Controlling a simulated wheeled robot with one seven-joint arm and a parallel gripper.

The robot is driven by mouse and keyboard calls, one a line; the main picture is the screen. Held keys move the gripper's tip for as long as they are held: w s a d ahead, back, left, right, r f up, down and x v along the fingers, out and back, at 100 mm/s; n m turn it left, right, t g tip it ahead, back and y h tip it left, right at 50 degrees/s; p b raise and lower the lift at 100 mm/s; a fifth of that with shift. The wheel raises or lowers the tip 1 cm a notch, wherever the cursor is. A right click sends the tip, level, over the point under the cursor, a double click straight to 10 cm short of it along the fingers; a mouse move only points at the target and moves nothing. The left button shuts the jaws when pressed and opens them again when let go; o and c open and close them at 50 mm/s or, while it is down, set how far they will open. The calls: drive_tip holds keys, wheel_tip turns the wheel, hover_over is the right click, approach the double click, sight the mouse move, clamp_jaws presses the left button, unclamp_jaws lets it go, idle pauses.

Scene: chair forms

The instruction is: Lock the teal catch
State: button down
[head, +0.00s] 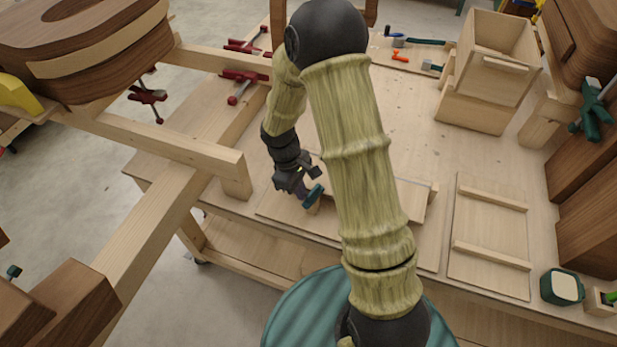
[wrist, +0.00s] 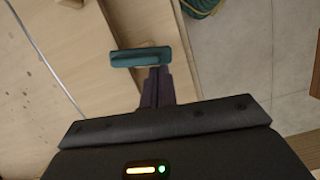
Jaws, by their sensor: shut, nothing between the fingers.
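The teal catch (head: 313,196) is a small flat bar near the front edge of the workbench, by a small wooden block on a pale board (head: 275,208). In the wrist view the catch (wrist: 148,57) lies crosswise over the wood, just beyond my fingertips. My gripper (head: 304,193) is shut and empty, pointing down at the catch. In the wrist view its dark purple fingers (wrist: 158,72) are together with their tips at the catch's near edge. I cannot tell whether they touch it. My arm hides part of the board in the head view.
A wooden box (head: 487,75) stands at the back right. Timber beams (head: 165,140) and red clamps (head: 240,84) are on the left. The bench top behind the board is mostly clear.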

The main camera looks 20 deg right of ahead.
drive_tip(key=shift+d, duration=0.1)
drive_tip(key=shift+w+d, duration=0.1)
drive_tip(key=shift+d, duration=0.7)
drive_tip(key=w+a+r+b, duration=0.2)
drive_tip(key=w+a+r, duration=0.2)
drive_tip(key=r, duration=0.5)
drive_tip(key=shift+a+r, duration=0.3)
drive_tip(key=shift+a, duration=0.55)
